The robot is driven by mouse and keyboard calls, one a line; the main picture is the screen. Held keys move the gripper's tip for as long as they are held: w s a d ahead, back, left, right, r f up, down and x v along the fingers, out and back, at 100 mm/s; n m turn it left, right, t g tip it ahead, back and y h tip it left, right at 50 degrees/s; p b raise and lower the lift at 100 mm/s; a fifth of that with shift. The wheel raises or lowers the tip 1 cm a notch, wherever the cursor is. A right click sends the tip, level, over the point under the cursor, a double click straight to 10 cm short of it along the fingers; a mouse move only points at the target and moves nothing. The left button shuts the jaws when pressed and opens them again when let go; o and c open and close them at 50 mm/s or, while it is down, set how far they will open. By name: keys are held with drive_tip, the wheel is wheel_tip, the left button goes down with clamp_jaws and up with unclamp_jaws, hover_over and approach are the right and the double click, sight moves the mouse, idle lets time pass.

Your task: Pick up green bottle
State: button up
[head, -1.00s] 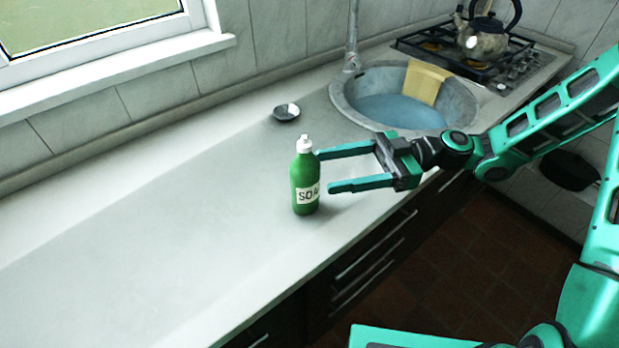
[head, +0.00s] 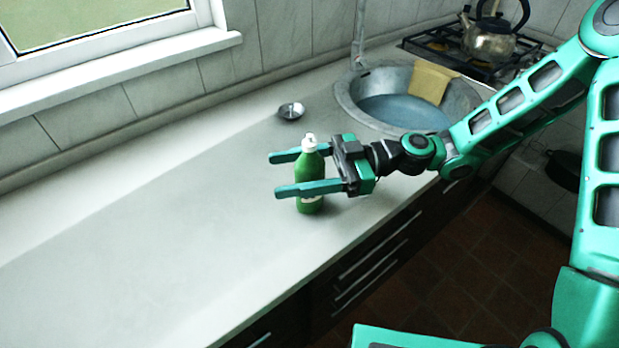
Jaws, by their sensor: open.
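The green bottle (head: 311,168) with a white cap and a white label stands upright on the grey counter, near its front edge. My gripper (head: 278,174) is open and comes in from the right. Its two teal fingers reach past the bottle on either side, one on the far side and one on the near side. The near finger hides the bottle's middle and most of its label. I cannot tell whether either finger touches the bottle.
A small metal bowl (head: 290,110) sits behind the bottle. A round sink (head: 345,98) with a yellow cloth (head: 434,82) on its rim is at the back right. A kettle (head: 489,40) stands on the stove (head: 440,45). The counter (head: 150,230) to the left is clear.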

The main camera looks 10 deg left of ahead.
drive_tip(key=shift+c, duration=0.3)
drive_tip(key=c, duration=1.3)
